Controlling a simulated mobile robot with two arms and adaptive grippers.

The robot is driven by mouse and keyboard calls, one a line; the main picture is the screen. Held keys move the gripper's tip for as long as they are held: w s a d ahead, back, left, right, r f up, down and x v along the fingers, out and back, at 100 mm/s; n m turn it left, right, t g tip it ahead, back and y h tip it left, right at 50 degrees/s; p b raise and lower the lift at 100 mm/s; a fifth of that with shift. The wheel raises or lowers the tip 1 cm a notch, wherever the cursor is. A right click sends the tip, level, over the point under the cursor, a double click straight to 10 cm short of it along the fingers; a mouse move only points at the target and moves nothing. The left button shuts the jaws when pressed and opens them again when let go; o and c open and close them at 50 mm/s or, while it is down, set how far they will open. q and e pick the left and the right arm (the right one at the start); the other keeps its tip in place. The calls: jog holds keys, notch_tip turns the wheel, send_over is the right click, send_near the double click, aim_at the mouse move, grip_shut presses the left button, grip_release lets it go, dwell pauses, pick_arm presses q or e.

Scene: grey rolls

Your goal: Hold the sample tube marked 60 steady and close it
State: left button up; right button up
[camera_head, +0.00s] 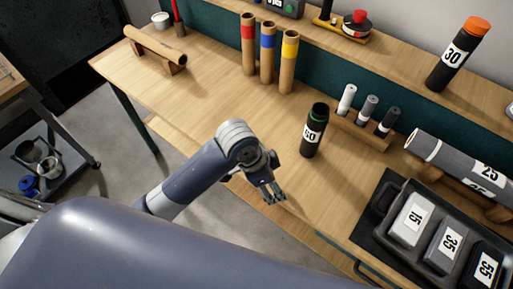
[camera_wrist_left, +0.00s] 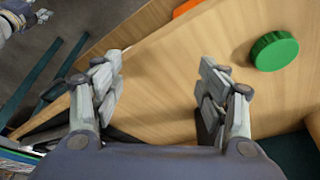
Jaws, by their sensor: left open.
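The sample tube marked 60 (camera_head: 313,135) is dark and stands upright on the table. Its top looks dark and open, with a green band near the rim. My left gripper (camera_head: 273,194) is open and empty near the table's front edge, left of the tube and apart from it. In the left wrist view its fingers (camera_wrist_left: 160,92) are spread with bare wood behind them. A green cap (camera_wrist_left: 274,50) lies on the wood to their right; I cannot find it in the head view. Part of my other arm, perhaps the right gripper (camera_wrist_left: 22,16), shows at the upper left corner, cut off.
A wooden rack (camera_head: 362,132) with several small tubes stands behind the tube. A black tray (camera_head: 374,204) with numbered boxes and grey rolls (camera_head: 437,147) are on the right. Coloured-band tubes (camera_head: 267,52) stand at the back. An orange thing (camera_wrist_left: 184,8) shows at the wrist view's top. The table's left middle is clear.

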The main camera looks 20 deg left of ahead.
pick_arm(q)
jog(key=w+m, duration=0.1)
jog(key=w, duration=0.1)
jog(key=w+a+r+m+y, duration=0.1)
jog(key=w, duration=0.1)
jog(key=w+r+m+g, duration=0.1)
jog(key=w, duration=0.1)
jog(key=shift+a+r+m, duration=0.2)
jog(key=shift+a+m, duration=0.05)
jog(key=shift+m, duration=0.15)
jog(key=w+a+r+m+g+y, duration=0.1)
jog(key=w+a+r+y, duration=0.1)
jog(key=w+a+r, duration=0.3)
jog(key=shift+w+a+m, duration=0.35)
jog(key=shift+a+m, duration=0.05)
jog(key=shift+a, duration=0.1)
jog(key=shift+f, duration=0.2)
jog(key=shift+f+p, duration=0.3)
jog(key=shift+f, duration=2.4)
